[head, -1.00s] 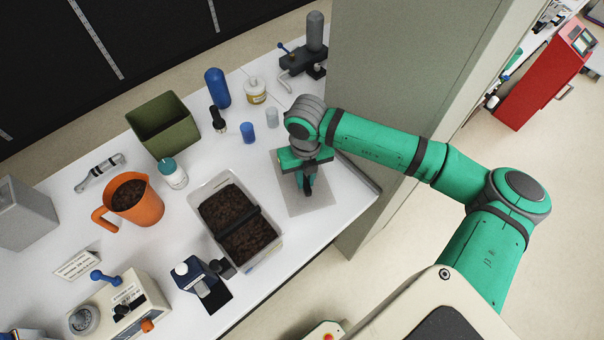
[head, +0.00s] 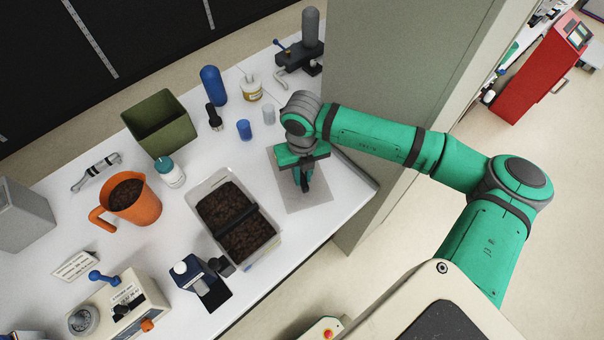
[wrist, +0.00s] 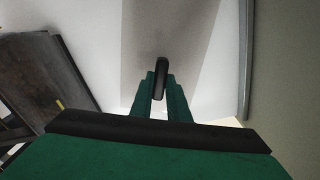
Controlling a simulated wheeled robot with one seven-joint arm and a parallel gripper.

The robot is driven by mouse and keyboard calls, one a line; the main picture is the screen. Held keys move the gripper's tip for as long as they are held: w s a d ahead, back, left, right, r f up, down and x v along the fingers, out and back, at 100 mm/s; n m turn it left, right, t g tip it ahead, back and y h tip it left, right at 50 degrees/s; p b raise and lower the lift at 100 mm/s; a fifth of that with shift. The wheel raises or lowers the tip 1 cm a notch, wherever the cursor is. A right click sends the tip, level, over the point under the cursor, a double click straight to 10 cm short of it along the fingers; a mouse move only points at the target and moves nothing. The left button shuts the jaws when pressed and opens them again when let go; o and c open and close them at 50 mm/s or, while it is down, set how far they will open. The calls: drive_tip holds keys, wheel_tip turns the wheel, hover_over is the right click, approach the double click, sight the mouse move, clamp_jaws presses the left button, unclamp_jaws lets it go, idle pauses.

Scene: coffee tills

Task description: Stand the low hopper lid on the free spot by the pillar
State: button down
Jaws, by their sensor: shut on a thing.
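My gripper (head: 303,184) is over the grey rectangular patch (head: 318,196) beside the pillar (head: 400,70), at the right end of the white counter. In the wrist view my two green fingers are shut on a thin dark lid (wrist: 161,72). It is seen edge-on and stands upright between the fingertips. In the head view the lid is mostly hidden by the fingers, a dark sliver at best. I cannot tell whether its lower edge touches the patch. The patch also fills the middle of the wrist view (wrist: 150,35) and looks otherwise bare.
A clear bin of dark beans (head: 262,262) stands just left of the patch. A blue cup (head: 244,130), a grey cup (head: 268,114) and a dark press-like device (head: 298,62) stand behind. The counter's front edge is close, and the pillar rises close on the right.

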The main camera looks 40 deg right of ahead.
drive_tip(key=shift+s+d, duration=0.15)
drive_tip(key=shift+s, duration=0.05)
idle(0.4)
drive_tip(key=shift+f, duration=0.15)
drive_tip(key=shift+f, duration=0.6)
drive_tip(key=shift+r, duration=1)
drive_tip(key=shift+w, duration=0.1)
